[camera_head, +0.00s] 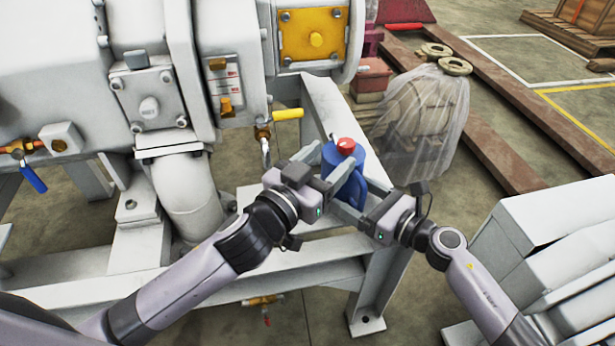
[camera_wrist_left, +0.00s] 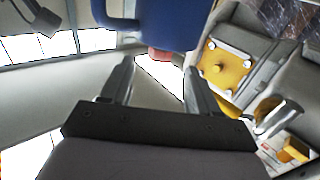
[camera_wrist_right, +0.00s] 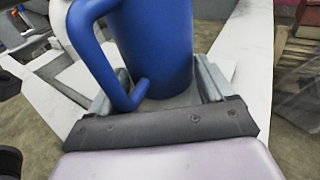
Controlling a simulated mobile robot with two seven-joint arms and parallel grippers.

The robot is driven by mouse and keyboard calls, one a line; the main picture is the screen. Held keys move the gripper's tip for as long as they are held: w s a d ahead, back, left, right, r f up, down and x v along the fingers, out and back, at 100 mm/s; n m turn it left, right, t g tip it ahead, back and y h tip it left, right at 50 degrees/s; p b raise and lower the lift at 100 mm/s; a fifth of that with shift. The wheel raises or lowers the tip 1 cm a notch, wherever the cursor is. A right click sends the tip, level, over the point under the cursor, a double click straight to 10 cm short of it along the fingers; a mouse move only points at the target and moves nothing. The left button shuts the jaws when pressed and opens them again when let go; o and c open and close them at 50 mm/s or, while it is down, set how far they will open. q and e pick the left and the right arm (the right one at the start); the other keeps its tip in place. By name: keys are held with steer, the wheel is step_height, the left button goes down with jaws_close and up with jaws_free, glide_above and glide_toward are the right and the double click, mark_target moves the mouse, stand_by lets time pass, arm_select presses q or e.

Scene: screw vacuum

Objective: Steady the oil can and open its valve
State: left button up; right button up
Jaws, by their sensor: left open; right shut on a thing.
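The blue oil can (camera_head: 359,176) with its red cap (camera_head: 346,144) stands upright beside the white machine frame in the head view. My right gripper (camera_head: 353,195) is shut on its lower body; the right wrist view shows the blue body (camera_wrist_right: 158,45) and handle (camera_wrist_right: 92,55) between the fingers. My left gripper (camera_head: 322,157) is open and empty, close to the can's left side. In the left wrist view, the can (camera_wrist_left: 165,28) shows upside down beyond the fingertips. A valve with a yellow handle (camera_head: 287,114) is on the machine, up and left of the can.
A metal spout (camera_head: 265,152) hangs below the yellow-handled valve. The white frame (camera_head: 328,112) runs behind the can. A plastic-wrapped load (camera_head: 425,115) stands to the right. Another valve with a blue handle (camera_head: 33,178) is at far left.

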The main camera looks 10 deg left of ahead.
arm_select(q)
steer(key=shift+v, duration=2.85)
